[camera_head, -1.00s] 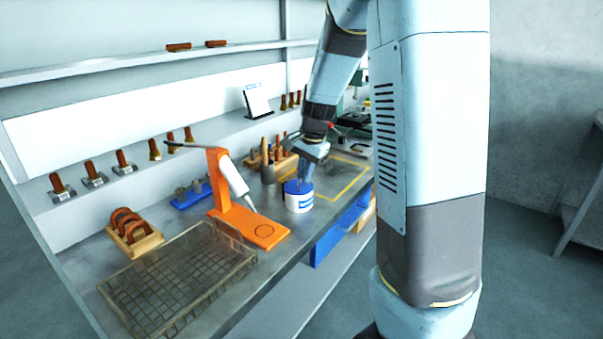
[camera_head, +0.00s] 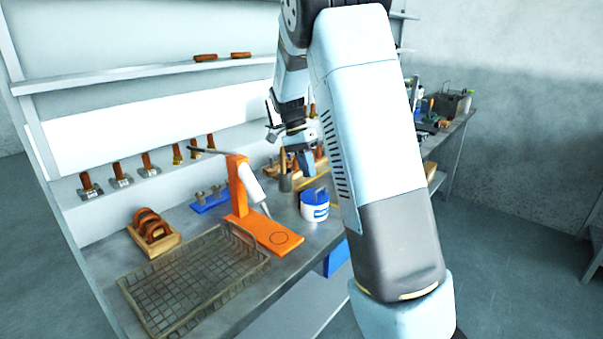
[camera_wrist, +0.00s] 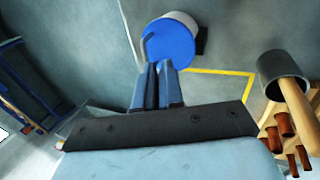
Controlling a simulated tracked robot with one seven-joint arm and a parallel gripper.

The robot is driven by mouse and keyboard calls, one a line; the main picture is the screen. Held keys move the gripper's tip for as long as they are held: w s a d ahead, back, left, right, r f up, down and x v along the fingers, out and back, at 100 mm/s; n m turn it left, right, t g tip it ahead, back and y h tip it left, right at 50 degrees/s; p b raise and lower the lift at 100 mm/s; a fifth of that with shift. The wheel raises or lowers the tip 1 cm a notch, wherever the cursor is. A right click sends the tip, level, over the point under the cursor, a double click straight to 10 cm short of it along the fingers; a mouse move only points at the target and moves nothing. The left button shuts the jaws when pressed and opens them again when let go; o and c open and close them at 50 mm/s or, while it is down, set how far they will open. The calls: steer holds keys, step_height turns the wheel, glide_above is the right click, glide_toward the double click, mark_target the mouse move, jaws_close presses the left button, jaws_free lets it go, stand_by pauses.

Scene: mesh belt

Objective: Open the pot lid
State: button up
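The pot (camera_head: 315,211) is a white cylinder with a blue band and a blue lid (camera_head: 314,195), standing upright on the bench. In the wrist view the blue lid (camera_wrist: 172,44) lies flat on the pot, with a small bent handle at its left edge. My gripper (camera_head: 308,172) is above the pot, apart from the lid in the head view. In the wrist view my gripper (camera_wrist: 158,68) has its two blue fingers close together with nothing visible between them. The fingertips overlap the lid's near edge in that picture.
An orange stand (camera_head: 243,188) with a white tube is left of the pot. A wire basket (camera_head: 190,280) lies at the front left.

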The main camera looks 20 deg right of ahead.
steer(key=shift+o, duration=0.7)
steer(key=shift+s+d+r, duration=0.1)
steer(key=shift+s+d, duration=0.05)
steer(key=shift+d, duration=0.35)
steer(key=shift+o, duration=1.6)
steer(key=shift+d, duration=0.1)
steer(key=shift+w+r, duration=0.3)
steer(key=shift+r, duration=0.05)
steer(key=v, duration=1.2)
steer(key=shift+r, duration=0.35)
